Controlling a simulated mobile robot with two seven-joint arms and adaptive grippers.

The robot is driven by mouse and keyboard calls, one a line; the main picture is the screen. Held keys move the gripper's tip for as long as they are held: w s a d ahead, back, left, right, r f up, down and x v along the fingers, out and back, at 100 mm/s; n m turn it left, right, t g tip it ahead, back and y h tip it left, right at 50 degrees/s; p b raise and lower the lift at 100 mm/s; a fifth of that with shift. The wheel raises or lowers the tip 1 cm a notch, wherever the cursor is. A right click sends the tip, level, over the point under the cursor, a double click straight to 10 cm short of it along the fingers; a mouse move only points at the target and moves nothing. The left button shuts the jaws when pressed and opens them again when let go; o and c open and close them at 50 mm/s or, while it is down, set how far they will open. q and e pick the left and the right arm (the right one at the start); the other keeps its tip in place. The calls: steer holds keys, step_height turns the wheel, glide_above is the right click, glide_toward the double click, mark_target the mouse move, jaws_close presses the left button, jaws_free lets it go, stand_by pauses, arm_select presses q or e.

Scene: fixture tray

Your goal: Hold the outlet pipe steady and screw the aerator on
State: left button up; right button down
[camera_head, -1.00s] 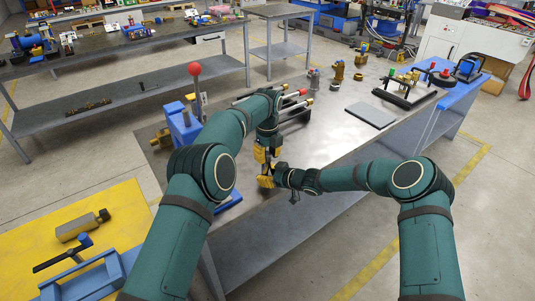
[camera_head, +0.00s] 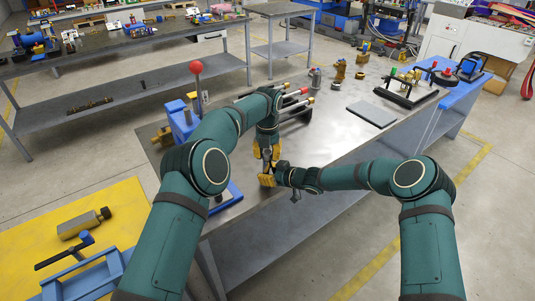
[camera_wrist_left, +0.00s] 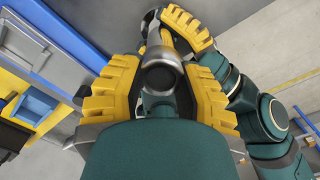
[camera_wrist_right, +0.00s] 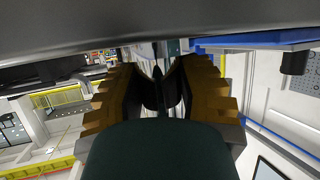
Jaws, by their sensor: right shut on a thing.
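My left gripper (camera_head: 266,150) points down over the near side of the metal bench, just above my right gripper (camera_head: 268,180). In the left wrist view, a grey round part with a dark end face, apparently the aerator (camera_wrist_left: 160,76), sits between the left pads with gaps on both sides. The pads look open around it. The right gripper's yellow pads (camera_wrist_left: 187,28) show beyond it. In the right wrist view, the right pads are shut on a dark cylinder, apparently the outlet pipe (camera_wrist_right: 160,92). The joint between the two parts is hidden.
A blue fixture with a red ball-topped lever (camera_head: 196,68) stands left of the left arm. Metal rods (camera_head: 298,103) lie behind the grippers. A grey plate (camera_head: 371,114) and brass fittings (camera_head: 340,70) are farther right. The bench middle is clear.

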arm_select(q)
steer(key=o, duration=0.3)
